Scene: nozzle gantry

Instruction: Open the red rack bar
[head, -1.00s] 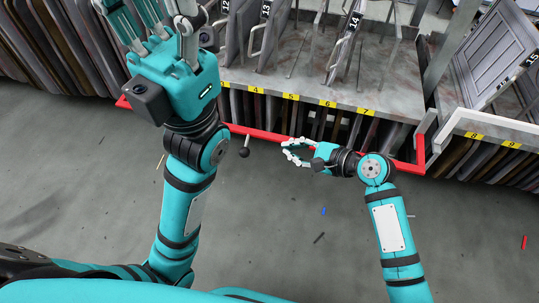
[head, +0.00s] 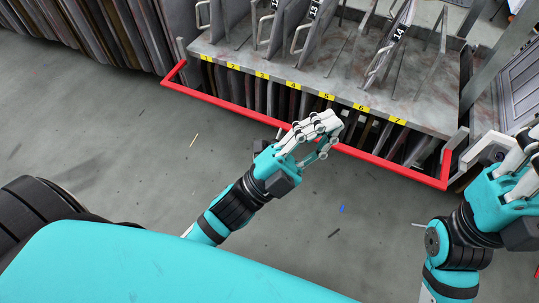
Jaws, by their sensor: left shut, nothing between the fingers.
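The red rack bar (head: 225,104) runs along the front of the rack, below the yellow number labels. Its short end arms reach back to the rack at both ends. My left gripper (head: 331,136) is over the middle of the bar and hides a short stretch of it. Its fingers are shut with nothing between them; whether they touch the bar is unclear. My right gripper (head: 523,168) is at the right edge, beyond the bar's right end. Its fingers are partly cut off, so I cannot tell how far apart they are.
The rack's grey top (head: 432,102) carries upright panels with handles. Dark boards stand under it, behind the bar. More boards (head: 100,32) stand at the upper left. The grey floor in front is mostly clear, with a few small scraps.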

